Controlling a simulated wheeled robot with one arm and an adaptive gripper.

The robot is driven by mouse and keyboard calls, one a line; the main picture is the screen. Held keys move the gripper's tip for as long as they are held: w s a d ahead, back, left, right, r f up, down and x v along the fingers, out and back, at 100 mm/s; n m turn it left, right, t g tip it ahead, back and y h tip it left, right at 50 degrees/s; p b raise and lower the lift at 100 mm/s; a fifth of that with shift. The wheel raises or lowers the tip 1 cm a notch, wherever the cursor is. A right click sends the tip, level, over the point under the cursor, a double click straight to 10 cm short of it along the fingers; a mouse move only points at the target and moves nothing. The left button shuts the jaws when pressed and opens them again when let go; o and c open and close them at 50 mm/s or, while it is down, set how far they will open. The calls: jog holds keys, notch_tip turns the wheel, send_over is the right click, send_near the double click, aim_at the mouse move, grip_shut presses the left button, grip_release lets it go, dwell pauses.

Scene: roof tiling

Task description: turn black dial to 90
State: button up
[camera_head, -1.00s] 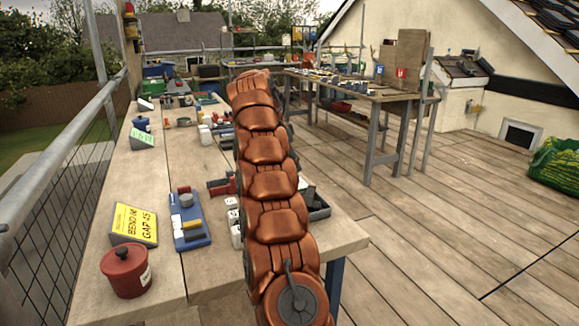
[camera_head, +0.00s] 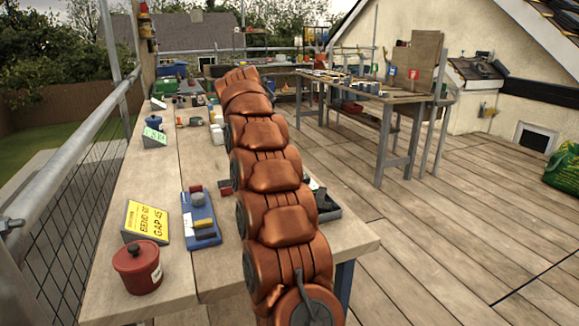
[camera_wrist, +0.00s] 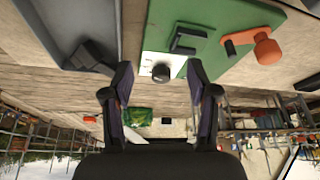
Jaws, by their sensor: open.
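A small round black dial (camera_wrist: 161,72) sits on a white plate (camera_wrist: 150,66) at the edge of a green board in the wrist view. My gripper (camera_wrist: 160,76) is open and empty. Its two fingertips show to the left and right of the dial, apart from it. Any mark on the dial is too small to read. In the head view my copper-coloured arm hides my gripper, and I cannot make out the dial there.
The green board (camera_wrist: 225,45) also carries a dark bracket (camera_wrist: 188,38) and an orange piece (camera_wrist: 266,50). A grey part (camera_wrist: 90,56) lies left of the fingers.

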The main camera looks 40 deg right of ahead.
jog(key=shift+w+a, duration=0.15)
jog(key=shift+a, duration=2.3)
jog(key=shift+a, duration=0.1)
